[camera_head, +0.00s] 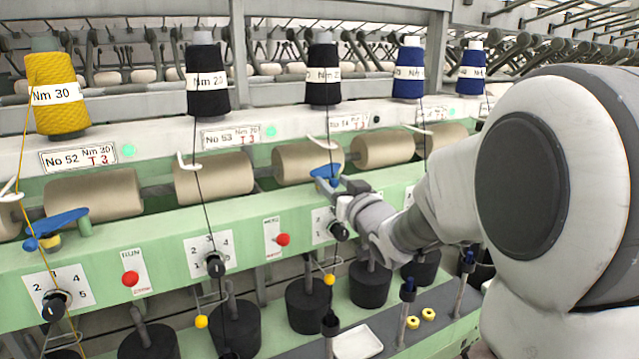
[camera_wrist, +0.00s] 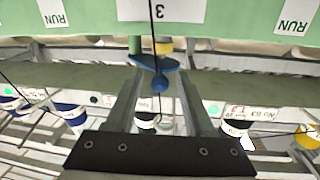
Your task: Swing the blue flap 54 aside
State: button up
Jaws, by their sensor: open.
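The blue flap 54 (camera_head: 325,171) is on the green rail below the No 54 label (camera_head: 349,122), in front of a tan roller. In the wrist view the flap (camera_wrist: 156,63) is a blue plate with a round blue end, and a dark thread runs past it. My gripper (camera_head: 338,187) is right at the flap and hides part of it in the head view. In the wrist view my gripper (camera_wrist: 160,78) is open, with the flap's round end between its two fingers. I cannot tell whether either finger touches it.
A dial (camera_head: 338,231) sits just below the gripper, with a red button (camera_head: 283,239) to its left. Another blue flap (camera_head: 56,228) is at the far left. Tan rollers (camera_head: 383,149) line the back of the rail.

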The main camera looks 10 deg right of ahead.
jog(key=shift+c, duration=0.2)
grip_shut()
dwell(1.1)
